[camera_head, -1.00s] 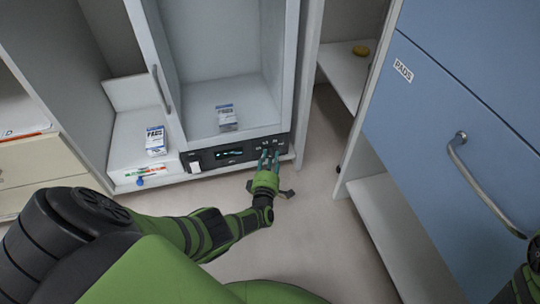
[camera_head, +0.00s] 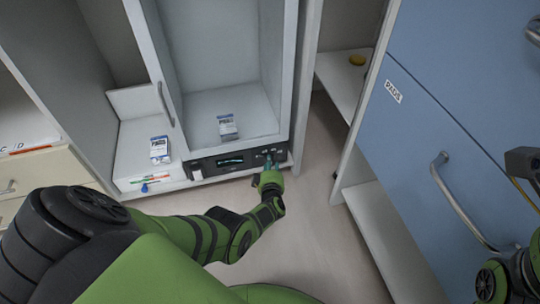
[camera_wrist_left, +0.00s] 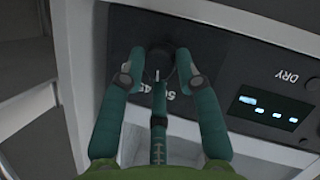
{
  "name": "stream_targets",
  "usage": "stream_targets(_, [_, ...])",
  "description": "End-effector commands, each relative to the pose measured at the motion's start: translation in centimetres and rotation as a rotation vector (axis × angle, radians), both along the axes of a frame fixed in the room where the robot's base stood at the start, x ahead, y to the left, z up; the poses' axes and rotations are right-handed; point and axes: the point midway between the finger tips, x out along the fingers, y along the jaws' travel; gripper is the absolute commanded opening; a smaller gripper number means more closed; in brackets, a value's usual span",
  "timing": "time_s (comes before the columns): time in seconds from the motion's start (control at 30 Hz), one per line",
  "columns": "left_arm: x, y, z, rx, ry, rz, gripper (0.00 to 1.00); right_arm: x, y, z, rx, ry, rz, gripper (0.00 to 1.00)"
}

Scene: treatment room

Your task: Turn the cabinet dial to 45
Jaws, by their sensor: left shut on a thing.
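The cabinet (camera_head: 215,98) stands at upper left in the head view, with a black control panel (camera_head: 205,163) along its bottom. In the left wrist view, the dark round dial (camera_wrist_left: 160,56) sits on this panel. My left gripper (camera_head: 269,162) reaches the panel's right part. In the wrist view, its teal fingers (camera_wrist_left: 160,72) are shut on the dial, one on each side, with a third finger below. Printed numbers, partly hidden by that finger, show beneath the dial; the exact setting cannot be read. Only part of my right arm shows at lower right, without its fingers.
A lit display (camera_wrist_left: 268,110) with a DRY label is on the panel. Blue drawers (camera_head: 450,110) with handles fill the right. Floor between is clear.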

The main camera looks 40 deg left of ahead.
Motion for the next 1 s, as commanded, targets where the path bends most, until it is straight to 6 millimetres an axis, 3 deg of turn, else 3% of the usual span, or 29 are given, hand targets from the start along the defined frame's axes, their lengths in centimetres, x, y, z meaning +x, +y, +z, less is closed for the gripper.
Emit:
stream_targets(0.3, [0.46, -0.39, 0.09, 0.170, 0.206, -0.006, 0.00, 0.07, -0.03, -0.28, 0.000, 0.010, 0.001, 0.00])
stream_targets(1.0, [0.45, -0.34, 0.03, 0.295, 0.351, -0.007, 0.00, 0.03, 0.07, -0.05, -0.003, -0.001, 0.000, 0.00])
